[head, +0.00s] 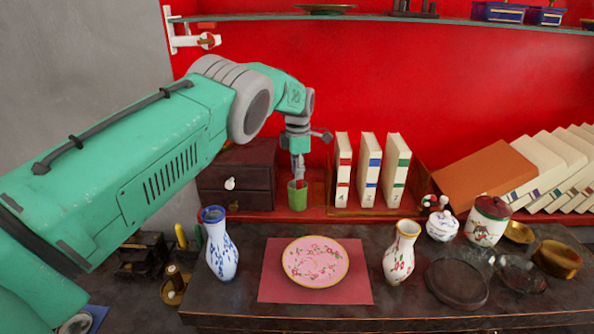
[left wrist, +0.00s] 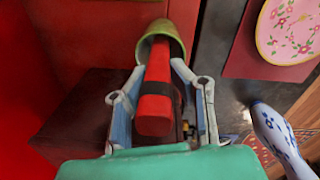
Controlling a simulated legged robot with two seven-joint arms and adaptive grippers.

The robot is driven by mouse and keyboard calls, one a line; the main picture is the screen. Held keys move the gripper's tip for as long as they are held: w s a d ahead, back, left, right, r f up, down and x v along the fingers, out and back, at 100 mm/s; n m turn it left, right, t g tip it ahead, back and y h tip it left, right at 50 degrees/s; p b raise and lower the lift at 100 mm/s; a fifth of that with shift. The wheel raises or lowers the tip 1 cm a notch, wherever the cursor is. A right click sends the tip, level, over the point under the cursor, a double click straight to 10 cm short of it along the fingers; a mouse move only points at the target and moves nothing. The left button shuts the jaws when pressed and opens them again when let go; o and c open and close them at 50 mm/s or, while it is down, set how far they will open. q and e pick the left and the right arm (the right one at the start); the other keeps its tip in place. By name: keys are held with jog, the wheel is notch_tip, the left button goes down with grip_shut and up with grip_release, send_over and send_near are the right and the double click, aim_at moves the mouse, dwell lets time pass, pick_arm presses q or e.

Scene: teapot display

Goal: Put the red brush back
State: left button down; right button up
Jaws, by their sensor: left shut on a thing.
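My left gripper (head: 298,174) points down over the green cup (head: 297,198) on the red ledge beside the dark drawer box. In the left wrist view the gripper is shut on the red brush (left wrist: 155,98), which has a dark band and lies between the two fingers. The brush's far end reaches into the mouth of the green cup (left wrist: 168,30). Its tip is hidden inside the cup, so I cannot tell whether it touches the bottom. In the head view the brush is mostly hidden by the gripper and cup. My right gripper is in neither view.
A dark drawer box (head: 236,180) stands left of the cup, and numbered books (head: 368,172) stand to its right. In front are a blue-white vase (head: 221,248), a pink plate (head: 315,262) and a floral vase (head: 400,254). A glass shelf (head: 400,18) runs above.

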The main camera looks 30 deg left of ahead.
pick_arm(q)
jog(key=shift+f, duration=0.1)
jog(key=c, duration=1.4)
grip_release()
jog(key=shift+s+a, duration=0.1)
jog(key=shift+a, duration=0.1)
jog(key=shift+c, duration=0.2)
notch_tip(320, 180, up, 12)
jog(key=shift+s+b, duration=0.15)
jog(key=shift+b, duration=0.15)
jog(key=shift+d, duration=0.1)
